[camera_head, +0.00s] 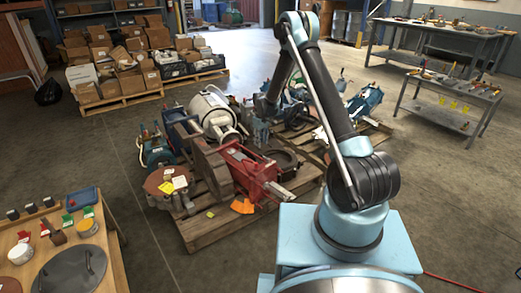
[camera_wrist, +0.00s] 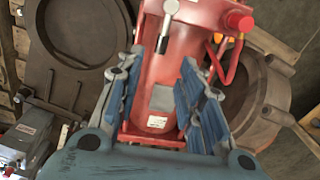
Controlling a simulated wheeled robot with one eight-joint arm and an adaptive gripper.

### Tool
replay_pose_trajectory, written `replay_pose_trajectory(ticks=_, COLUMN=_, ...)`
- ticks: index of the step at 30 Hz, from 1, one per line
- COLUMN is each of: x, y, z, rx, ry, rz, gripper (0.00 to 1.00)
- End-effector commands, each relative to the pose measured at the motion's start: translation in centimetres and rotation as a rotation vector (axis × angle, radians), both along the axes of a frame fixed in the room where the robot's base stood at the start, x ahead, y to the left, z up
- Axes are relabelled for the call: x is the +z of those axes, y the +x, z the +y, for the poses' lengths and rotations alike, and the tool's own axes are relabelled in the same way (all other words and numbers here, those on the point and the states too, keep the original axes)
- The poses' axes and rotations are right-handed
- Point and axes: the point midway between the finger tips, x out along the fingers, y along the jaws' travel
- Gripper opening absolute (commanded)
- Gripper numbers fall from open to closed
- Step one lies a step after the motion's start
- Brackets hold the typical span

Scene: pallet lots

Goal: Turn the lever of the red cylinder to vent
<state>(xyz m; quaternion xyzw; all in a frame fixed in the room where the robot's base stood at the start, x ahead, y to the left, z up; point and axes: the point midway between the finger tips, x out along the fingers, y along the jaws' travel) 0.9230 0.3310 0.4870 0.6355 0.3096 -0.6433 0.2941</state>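The red cylinder (camera_wrist: 172,75) fills the middle of the wrist view, with a grey plate and a white label on its side. A small lever (camera_wrist: 164,35) with a pale, rounded end and a dark lower part stands out near its top. My gripper (camera_wrist: 162,60) is open, its blue-padded fingers on either side of the cylinder in the picture; I see no clear contact with the lever. In the head view, a red machine part (camera_head: 250,172) lies on the near pallet, and my arm reaches down behind it; the gripper is hard to make out there.
A red knob (camera_wrist: 238,20) and a curved red pipe stand right of the lever. A dark round casting (camera_wrist: 75,40) lies left, a brown ring (camera_wrist: 262,100) right. The pallet (camera_head: 205,235) is crowded with machine parts.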

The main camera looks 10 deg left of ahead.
Motion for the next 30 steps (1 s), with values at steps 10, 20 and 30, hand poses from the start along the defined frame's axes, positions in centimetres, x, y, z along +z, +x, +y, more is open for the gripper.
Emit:
replay_pose_trajectory(ticks=10, x=3.7, y=0.1, z=0.0, rx=0.000, ry=0.000, rz=0.000, gripper=0.35)
replay_pose_trajectory(ticks=20, x=4.0, y=0.1, z=0.0, rx=0.000, ry=0.000, rz=0.000, gripper=0.35)
replay_pose_trajectory(ticks=30, x=8.3, y=-0.6, z=-2.3, rx=-0.042, ry=0.003, rz=-0.009, gripper=0.35)
